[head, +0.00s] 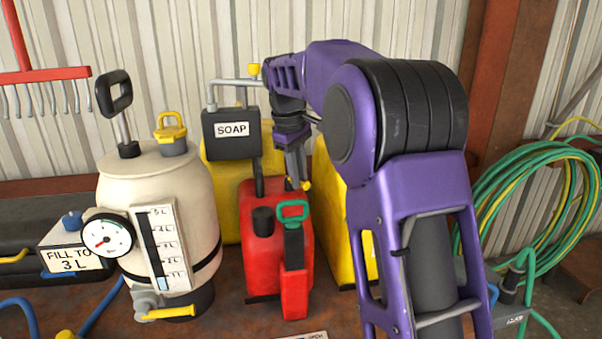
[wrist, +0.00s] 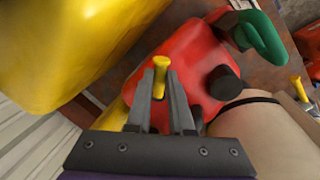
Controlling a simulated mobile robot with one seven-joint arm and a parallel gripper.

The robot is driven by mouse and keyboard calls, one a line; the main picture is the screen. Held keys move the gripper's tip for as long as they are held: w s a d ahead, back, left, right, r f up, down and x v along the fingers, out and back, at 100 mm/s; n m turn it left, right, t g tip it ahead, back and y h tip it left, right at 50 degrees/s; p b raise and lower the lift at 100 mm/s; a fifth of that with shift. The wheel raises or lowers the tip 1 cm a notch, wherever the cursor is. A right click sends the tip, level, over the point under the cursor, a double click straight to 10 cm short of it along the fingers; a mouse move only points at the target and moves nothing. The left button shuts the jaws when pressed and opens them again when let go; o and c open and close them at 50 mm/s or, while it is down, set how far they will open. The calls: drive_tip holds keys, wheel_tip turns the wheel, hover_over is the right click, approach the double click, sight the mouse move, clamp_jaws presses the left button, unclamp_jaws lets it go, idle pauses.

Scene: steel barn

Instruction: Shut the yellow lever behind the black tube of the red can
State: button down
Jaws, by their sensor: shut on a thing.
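The red can (head: 262,262) stands on the bench in the middle of the head view, with a black tube (head: 258,180) rising at its back. It also shows in the wrist view (wrist: 197,62), beyond my fingers. My gripper (head: 296,182) points down behind the can's top. The yellow lever (head: 304,185) shows at my fingertips. In the wrist view my gripper (wrist: 160,90) has one finger on each side of the yellow lever (wrist: 161,64) and is shut on it. The lever's lower part is hidden between the fingers.
A cream tank (head: 150,195) with a gauge and its own yellow lever (head: 170,313) stands left of the can. Yellow containers (head: 228,165) stand close behind. Green hose coils (head: 535,200) are at right.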

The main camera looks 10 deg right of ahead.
drive_tip(key=m, duration=0.2)
drive_tip(key=a+m, duration=0.1)
drive_tip(key=m, duration=0.1)
drive_tip(key=shift+s+a+m+g, duration=0.15)
drive_tip(key=shift+m+g, duration=0.15)
drive_tip(key=shift+g, duration=0.1)
drive_tip(key=shift+a+m+g+h, duration=0.15)
drive_tip(key=shift+a+m, duration=0.1)
drive_tip(key=shift+m, duration=0.6)
drive_tip(key=shift+a+m+g+h, duration=0.15)
drive_tip(key=shift+a+m, duration=0.05)
drive_tip(key=shift+m, duration=0.65)
drive_tip(key=shift+r, duration=0.1)
drive_tip(key=c, duration=0.8)
unclamp_jaws()
drive_tip(key=shift+a+r, duration=0.4)
drive_tip(key=shift+r, duration=1.55)
drive_tip(key=shift+a+r, duration=0.4)
drive_tip(key=shift+r, duration=1.5)
drive_tip(key=shift+a+r, duration=0.4)
drive_tip(key=shift+r, duration=1.55)
